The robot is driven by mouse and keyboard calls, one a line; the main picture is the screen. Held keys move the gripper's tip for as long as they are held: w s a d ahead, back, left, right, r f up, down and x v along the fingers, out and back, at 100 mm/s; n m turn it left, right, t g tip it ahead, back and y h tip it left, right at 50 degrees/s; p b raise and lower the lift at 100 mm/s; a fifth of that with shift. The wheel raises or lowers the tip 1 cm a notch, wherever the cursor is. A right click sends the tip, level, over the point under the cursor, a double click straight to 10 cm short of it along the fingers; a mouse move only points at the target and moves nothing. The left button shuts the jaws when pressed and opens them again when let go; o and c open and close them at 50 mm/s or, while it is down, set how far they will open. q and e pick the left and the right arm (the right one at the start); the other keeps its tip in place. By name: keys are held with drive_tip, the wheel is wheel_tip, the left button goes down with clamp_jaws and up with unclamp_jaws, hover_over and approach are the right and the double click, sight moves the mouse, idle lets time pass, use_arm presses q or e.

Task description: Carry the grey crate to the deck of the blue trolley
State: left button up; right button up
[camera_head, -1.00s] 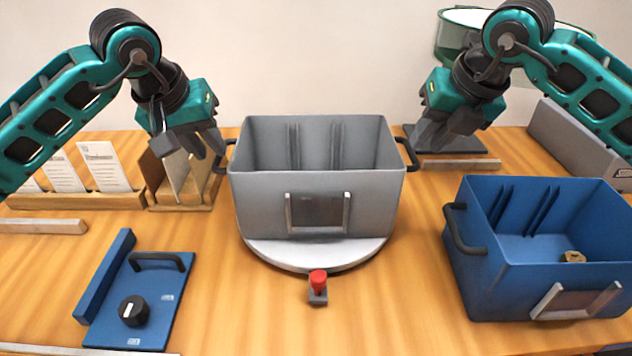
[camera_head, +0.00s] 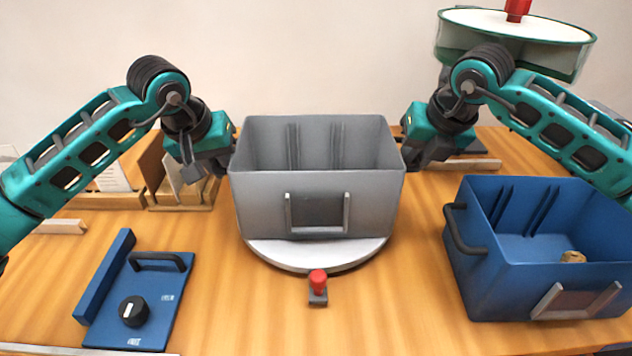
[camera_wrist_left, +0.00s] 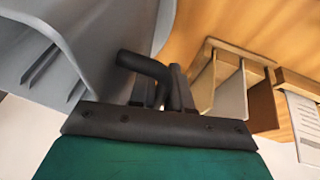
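The grey crate (camera_head: 262,205) stands upright on a round pale plate (camera_head: 272,254) in the middle of the table; it also shows in the left wrist view (camera_wrist_left: 85,30). My left gripper (camera_head: 203,171) is at the crate's left side. In the left wrist view, the dark handle (camera_wrist_left: 145,66) reaches in between the fingers of my left gripper (camera_wrist_left: 158,94), which look apart. My right gripper (camera_head: 421,156) is at the right side, its fingers seemingly apart around the right handle, which is mostly hidden. The blue trolley is not in view.
A blue crate (camera_head: 480,291) with a small brown item stands at the right. A blue lid-like panel (camera_head: 168,285) with a knob lies at the left. A red-topped button (camera_head: 318,286) stands before the plate. Wooden holders (camera_head: 185,200) are behind left.

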use_arm(q)
clamp_jaws()
use_arm(e)
clamp_jaws()
use_arm(q)
drive_tip(key=shift+r, duration=0.2)
use_arm(e)
drive_tip(key=shift+r, duration=0.2)
